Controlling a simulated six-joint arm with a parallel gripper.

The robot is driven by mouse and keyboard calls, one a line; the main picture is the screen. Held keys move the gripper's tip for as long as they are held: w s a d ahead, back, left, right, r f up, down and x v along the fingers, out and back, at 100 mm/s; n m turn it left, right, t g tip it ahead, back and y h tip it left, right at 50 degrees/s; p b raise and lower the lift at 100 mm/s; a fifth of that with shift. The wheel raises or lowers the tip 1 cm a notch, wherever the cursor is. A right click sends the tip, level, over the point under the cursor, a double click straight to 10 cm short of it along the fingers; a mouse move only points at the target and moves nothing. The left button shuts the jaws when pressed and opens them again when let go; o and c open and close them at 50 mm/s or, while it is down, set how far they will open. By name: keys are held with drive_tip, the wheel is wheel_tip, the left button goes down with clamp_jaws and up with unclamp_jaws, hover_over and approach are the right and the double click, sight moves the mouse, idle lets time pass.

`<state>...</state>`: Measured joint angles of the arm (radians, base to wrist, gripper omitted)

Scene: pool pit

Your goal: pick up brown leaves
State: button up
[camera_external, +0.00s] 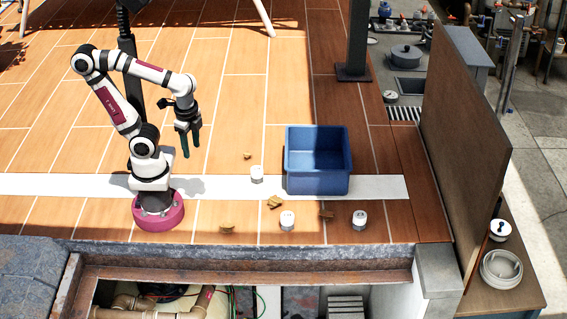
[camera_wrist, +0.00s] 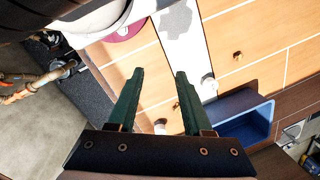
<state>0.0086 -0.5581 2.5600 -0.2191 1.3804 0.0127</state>
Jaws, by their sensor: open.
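Several small brown leaves lie scattered on the deck in the external view. One leaf (camera_external: 247,155) is left of the blue bin, another leaf (camera_external: 274,202) is in front of the bin's left side, a third leaf (camera_external: 227,227) is near the front edge, and one more leaf (camera_external: 327,214) is in front of the bin. In the wrist view a small brown leaf (camera_wrist: 238,55) shows at the upper right. My gripper (camera_external: 188,152) hangs above the deck, left of the leaves, with its green fingers pointing down. In the wrist view my gripper (camera_wrist: 160,72) is open, with nothing between its fingers.
A blue open bin (camera_external: 318,185) stands on the white strip. White cans stand among the leaves: one can (camera_external: 257,175) left of the bin, another can (camera_external: 288,221) in front, a third can (camera_external: 359,220) at right. A brown panel (camera_external: 465,130) borders the right side.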

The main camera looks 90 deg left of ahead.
drive_tip(key=shift+o, duration=0.3)
drive_tip(key=shift+o, duration=1.4)
drive_tip(key=n+h, duration=0.2)
drive_tip(key=n, duration=0.4)
hover_over(229, 226)
wheel_tip(229, 226, down, 6)
wheel_tip(229, 226, down, 16)
drive_tip(key=shift+r, duration=0.2)
